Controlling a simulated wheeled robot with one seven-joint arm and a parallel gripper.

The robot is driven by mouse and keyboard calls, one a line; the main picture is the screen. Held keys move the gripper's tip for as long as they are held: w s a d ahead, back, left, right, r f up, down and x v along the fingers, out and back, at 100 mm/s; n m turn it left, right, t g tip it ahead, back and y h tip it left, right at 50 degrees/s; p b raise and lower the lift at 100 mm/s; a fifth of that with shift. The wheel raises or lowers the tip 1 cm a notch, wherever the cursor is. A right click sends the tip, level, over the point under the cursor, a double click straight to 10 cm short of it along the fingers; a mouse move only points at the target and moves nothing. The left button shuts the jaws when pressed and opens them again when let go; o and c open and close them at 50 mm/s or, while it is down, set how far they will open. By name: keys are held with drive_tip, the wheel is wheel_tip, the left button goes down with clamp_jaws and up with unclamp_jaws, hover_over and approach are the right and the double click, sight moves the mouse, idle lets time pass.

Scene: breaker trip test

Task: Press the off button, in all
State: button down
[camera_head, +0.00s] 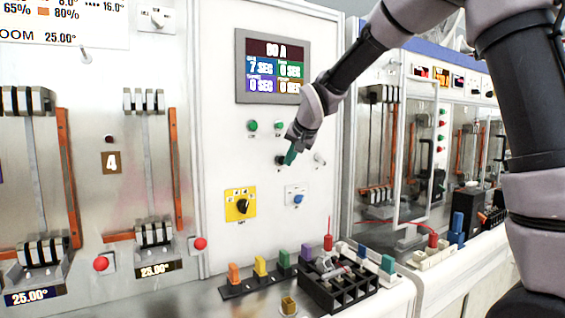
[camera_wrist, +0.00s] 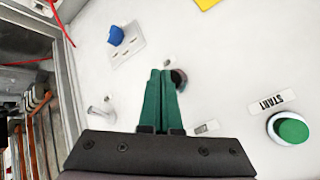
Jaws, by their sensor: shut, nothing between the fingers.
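My gripper (camera_head: 289,157) is in front of the white control panel (camera_head: 215,160), its green fingers shut and empty. In the wrist view the closed fingertips (camera_wrist: 160,72) are beside a dark round button (camera_wrist: 181,79) and partly cover it. I cannot tell whether they touch it. In the head view that button (camera_head: 280,161) sits just left of the fingers. Its label is too small to read, so I cannot confirm that it is the off button. A green button (camera_wrist: 290,130) with a START label (camera_wrist: 272,101) is at the right of the wrist view.
A blue knob (camera_head: 297,198) and a yellow-plated rotary switch (camera_head: 240,205) are lower on the panel. A silver toggle (camera_head: 319,158) is to the right. A display (camera_head: 273,66) is above. Colored blocks (camera_head: 259,266) and a black rack (camera_head: 338,291) stand on the ledge below.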

drive_tip(key=shift+s+d, duration=0.1)
drive_tip(key=shift+s, duration=0.05)
drive_tip(key=shift+s+d, duration=0.7)
drive_tip(key=shift+s, duration=0.35)
drive_tip(key=shift+s+d, duration=0.7)
drive_tip(key=shift+s, duration=0.3)
drive_tip(key=s+d+r+m+h, duration=0.1)
drive_tip(key=s+d+r, duration=0.1)
drive_tip(key=s+d, duration=0.5)
drive_tip(key=s+d+r+m+h, duration=0.1)
drive_tip(key=s+d+r, duration=0.2)
drive_tip(key=d, duration=0.8)
drive_tip(key=s+d+f, duration=0.1)
drive_tip(key=s+d, duration=0.3)
drive_tip(key=s, duration=0.3)
drive_tip(key=s+d+f, duration=0.1)
drive_tip(key=s+d, duration=0.2)
drive_tip(key=s, duration=0.5)
drive_tip(key=shift+s+d+f+g, duration=0.15)
drive_tip(key=shift+d+f+g, duration=0.1)
drive_tip(key=shift+d+g, duration=0.1)
